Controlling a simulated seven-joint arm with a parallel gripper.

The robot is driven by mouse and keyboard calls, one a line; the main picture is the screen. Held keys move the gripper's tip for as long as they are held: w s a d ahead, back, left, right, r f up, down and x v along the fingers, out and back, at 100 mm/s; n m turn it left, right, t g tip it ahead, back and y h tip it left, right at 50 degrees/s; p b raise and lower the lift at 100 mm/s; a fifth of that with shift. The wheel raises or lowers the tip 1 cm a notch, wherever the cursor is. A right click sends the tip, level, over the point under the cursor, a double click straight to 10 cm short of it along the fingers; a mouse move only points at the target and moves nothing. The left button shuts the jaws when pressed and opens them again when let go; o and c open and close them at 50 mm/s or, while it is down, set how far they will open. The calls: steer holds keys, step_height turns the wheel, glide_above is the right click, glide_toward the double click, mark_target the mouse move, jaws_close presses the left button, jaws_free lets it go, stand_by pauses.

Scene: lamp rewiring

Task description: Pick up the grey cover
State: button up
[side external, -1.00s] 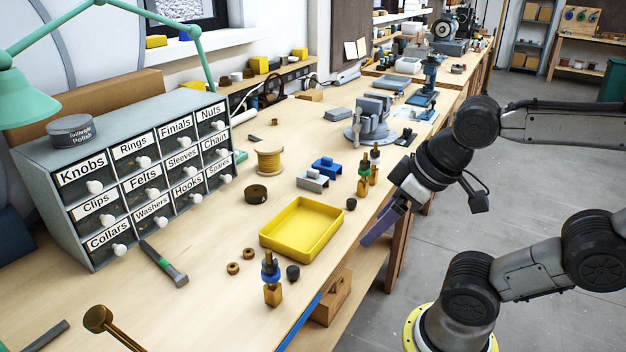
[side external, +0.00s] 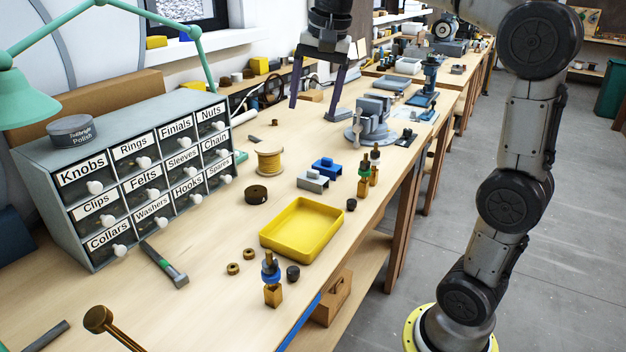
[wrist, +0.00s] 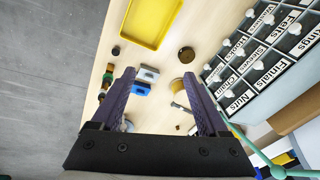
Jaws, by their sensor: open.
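The grey cover (side external: 313,181), a small block-like piece with a raised top, sits on the bench beside a similar blue piece (side external: 327,168). In the wrist view the grey cover (wrist: 149,73) shows between my fingers in the picture, with the blue piece (wrist: 140,89) just below it. My gripper (side external: 312,108) is open and empty, with two purple fingers pointing down. It hangs above the bench, farther along it than the cover and clearly apart from it. The fingers also frame the wrist view (wrist: 160,78).
A yellow tray (side external: 271,240) lies nearer the camera. A thread spool (side external: 269,161) and a dark round tin (side external: 256,194) are left of the cover. Brass-based lamp parts (side external: 363,180) stand right of it. A grey vise (side external: 371,120) stands behind. A labelled drawer cabinet (side external: 47,195) fills the left.

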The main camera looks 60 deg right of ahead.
steer(key=w+d+f+m+g, duration=0.1)
steer(key=w+d+f+m, duration=0.1)
steer(key=w+d, duration=0.4)
steer(key=m+g, duration=0.2)
glide_above(313, 170)
step_height(313, 170, down, 10)
steer(key=shift+y, duration=0.3)
steer(key=f, duration=0.6)
steer(key=shift+s+f, duration=0.2)
steer(key=shift+f, duration=0.15)
steer(key=shift+w+a+f, duration=0.1)
steer(key=shift+w+f, duration=0.05)
steer(key=shift+f, duration=3.05)
jaws_close()
